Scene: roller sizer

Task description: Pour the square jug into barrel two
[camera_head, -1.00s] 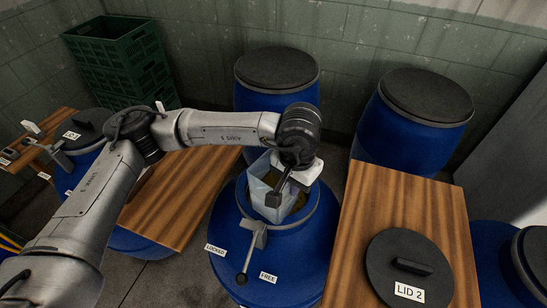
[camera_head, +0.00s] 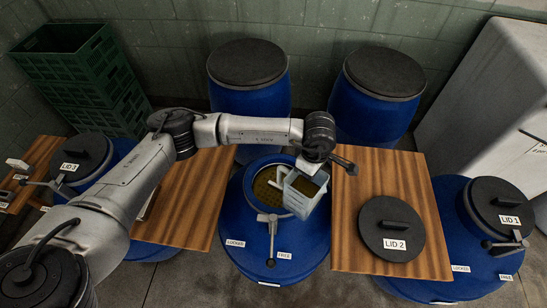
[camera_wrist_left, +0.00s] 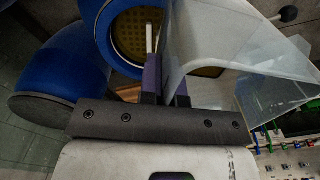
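Barrel two (camera_head: 284,252) is the blue barrel in the middle, its lid off and its round mouth open. A yellowish grid (camera_head: 265,186) shows inside the mouth, and it also appears in the left wrist view (camera_wrist_left: 131,38). My left gripper (camera_head: 310,166) is shut on the translucent square jug (camera_head: 304,193) at its upper edge. The jug is held over the right part of the mouth and looks tilted. In the left wrist view the fingers (camera_wrist_left: 167,88) are beside the jug wall (camera_wrist_left: 225,62). Its contents cannot be made out. My right gripper is not in view.
Lid 2 (camera_head: 392,228) lies on a wooden board (camera_head: 345,255) right of barrel two. Another board (camera_head: 190,205) is at its left. A locking lever (camera_head: 271,240) is on the barrel's front. Two closed barrels (camera_head: 250,85) (camera_head: 380,95) stand behind. Lid 1 (camera_head: 500,204) covers a barrel at right.

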